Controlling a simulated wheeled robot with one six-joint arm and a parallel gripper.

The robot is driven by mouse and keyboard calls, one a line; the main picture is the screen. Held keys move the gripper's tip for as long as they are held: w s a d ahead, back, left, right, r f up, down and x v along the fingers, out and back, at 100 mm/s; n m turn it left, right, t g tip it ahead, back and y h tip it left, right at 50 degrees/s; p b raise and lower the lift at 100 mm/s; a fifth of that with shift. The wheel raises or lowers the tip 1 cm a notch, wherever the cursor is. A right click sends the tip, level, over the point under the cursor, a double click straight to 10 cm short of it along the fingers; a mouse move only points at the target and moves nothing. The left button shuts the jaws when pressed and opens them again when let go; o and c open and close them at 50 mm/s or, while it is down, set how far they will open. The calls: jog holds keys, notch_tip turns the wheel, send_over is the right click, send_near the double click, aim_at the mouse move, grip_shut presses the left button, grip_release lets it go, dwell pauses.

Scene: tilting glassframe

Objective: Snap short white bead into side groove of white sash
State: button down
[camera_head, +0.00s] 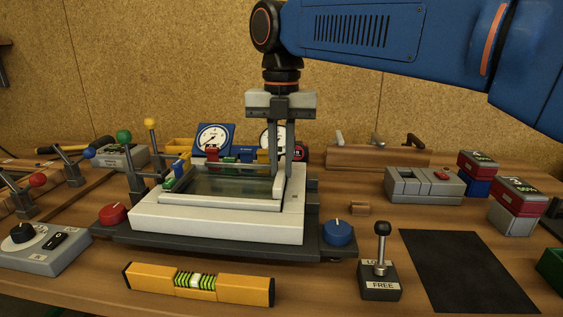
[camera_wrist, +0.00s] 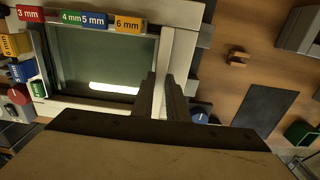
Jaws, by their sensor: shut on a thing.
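The white sash (camera_head: 215,227) lies on a dark tilting base at the middle of the bench, with a dark glass pane (camera_head: 232,186) inside its frame. My gripper (camera_head: 281,174) points down at the sash's right side, its fingers shut on the short white bead (camera_head: 279,187). The bead lies along the right inner edge of the frame, beside the glass; whether it is seated in the groove cannot be told. In the wrist view my gripper (camera_wrist: 167,84) is over the same side of the sash (camera_wrist: 186,45), and the fingers hide part of the bead.
Coloured spacers, including a yellow 6 mm one (camera_wrist: 129,25), line the sash's far and left edges. A red knob (camera_head: 112,214) and a blue knob (camera_head: 338,232) flank it. A yellow level (camera_head: 199,283) and a LOCK/FREE lever (camera_head: 381,270) stand in front. A black mat (camera_head: 465,270) lies clear at right.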

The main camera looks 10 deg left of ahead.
aim_at(282, 170)
jog(key=shift+f, duration=0.85)
jog(key=c, duration=1.7)
grip_release()
jog(key=shift+o, duration=0.2)
notch_tip(282, 170, up, 17)
jog(key=shift+r, duration=0.15)
